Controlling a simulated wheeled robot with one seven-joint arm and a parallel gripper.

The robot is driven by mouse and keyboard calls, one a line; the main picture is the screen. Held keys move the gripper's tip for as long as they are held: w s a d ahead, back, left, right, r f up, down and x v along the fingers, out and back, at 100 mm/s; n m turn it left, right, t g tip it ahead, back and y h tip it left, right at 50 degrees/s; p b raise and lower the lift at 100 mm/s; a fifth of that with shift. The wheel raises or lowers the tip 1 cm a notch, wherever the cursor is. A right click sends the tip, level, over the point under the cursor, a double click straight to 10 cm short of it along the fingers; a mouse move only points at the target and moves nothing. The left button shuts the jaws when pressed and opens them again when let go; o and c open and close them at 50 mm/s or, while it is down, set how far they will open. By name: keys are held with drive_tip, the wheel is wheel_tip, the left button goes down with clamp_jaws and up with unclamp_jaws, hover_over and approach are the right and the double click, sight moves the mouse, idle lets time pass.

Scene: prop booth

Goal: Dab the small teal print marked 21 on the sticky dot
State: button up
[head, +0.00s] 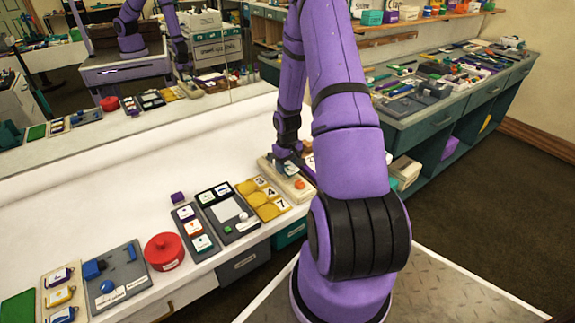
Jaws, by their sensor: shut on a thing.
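My gripper (287,156) is at the far right part of the white counter, low over a beige board (276,176). It is shut on a small pale teal piece (291,170), which looks like the teal print; its number is too small to read. The piece is just above or on the board; I cannot tell if it touches. A round orange dot (299,185) on the same board, perhaps the sticky dot, lies just in front of the piece and apart from it in the picture. My arm hides the board's right side.
A mirror (120,110) stands behind the counter.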

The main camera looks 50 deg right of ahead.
drive_tip(key=shift+f, duration=0.6)
idle(1.5)
drive_tip(key=shift+r, duration=0.15)
drive_tip(key=shift+r, duration=2.9)
drive_tip(key=w+a+n, duration=0.1)
drive_tip(key=w+a, duration=0.3)
drive_tip(key=a, duration=0.6)
drive_tip(key=w+a+n, duration=0.1)
drive_tip(key=w+a, duration=0.3)
drive_tip(key=a, duration=0.6)
drive_tip(key=w+a, duration=0.5)
drive_tip(key=a, duration=0.6)
drive_tip(key=shift+f+n, duration=0.3)
drive_tip(key=shift+n, duration=0.1)
drive_tip(key=shift+d, duration=0.15)
